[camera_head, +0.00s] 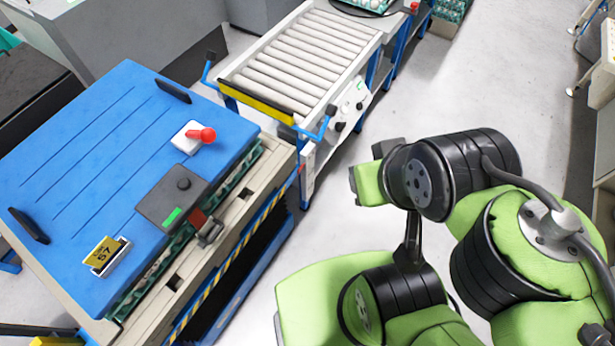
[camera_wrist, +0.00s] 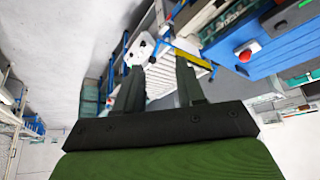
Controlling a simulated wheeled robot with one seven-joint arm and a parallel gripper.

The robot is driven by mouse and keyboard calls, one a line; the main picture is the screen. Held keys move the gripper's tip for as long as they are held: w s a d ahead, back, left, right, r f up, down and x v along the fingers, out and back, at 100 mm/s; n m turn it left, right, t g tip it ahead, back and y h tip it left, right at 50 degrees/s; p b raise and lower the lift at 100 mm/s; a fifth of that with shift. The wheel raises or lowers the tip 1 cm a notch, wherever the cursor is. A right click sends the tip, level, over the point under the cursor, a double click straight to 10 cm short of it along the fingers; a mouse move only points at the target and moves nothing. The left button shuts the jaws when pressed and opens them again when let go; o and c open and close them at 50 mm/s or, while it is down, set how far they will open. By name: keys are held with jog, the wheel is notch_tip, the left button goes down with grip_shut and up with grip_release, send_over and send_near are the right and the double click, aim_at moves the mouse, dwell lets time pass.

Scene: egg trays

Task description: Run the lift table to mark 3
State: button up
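A roller-topped table (camera_head: 305,58) with a yellow front bar and blue handles stands at the upper middle of the head view; which unit is the lift table is not labelled. A white panel (camera_head: 350,105) with dark knobs and a small green display is on its right side; the display's reading is too small to tell. The panel also shows in the wrist view (camera_wrist: 141,48), beyond my fingers. My gripper (camera_wrist: 159,66) has two dark fingers standing apart with nothing between them. In the head view its fingers cannot be made out.
A blue cover (camera_head: 95,135) with black handles, a red-knobbed switch (camera_head: 201,135), a grey box (camera_head: 172,197) and a yellow "57" label (camera_head: 103,252) lies over egg trays on a bench at left. Open grey floor (camera_head: 400,95) lies right of the roller table.

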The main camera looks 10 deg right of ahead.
jog(key=shift+c, duration=0.5)
grip_shut()
dwell(1.2)
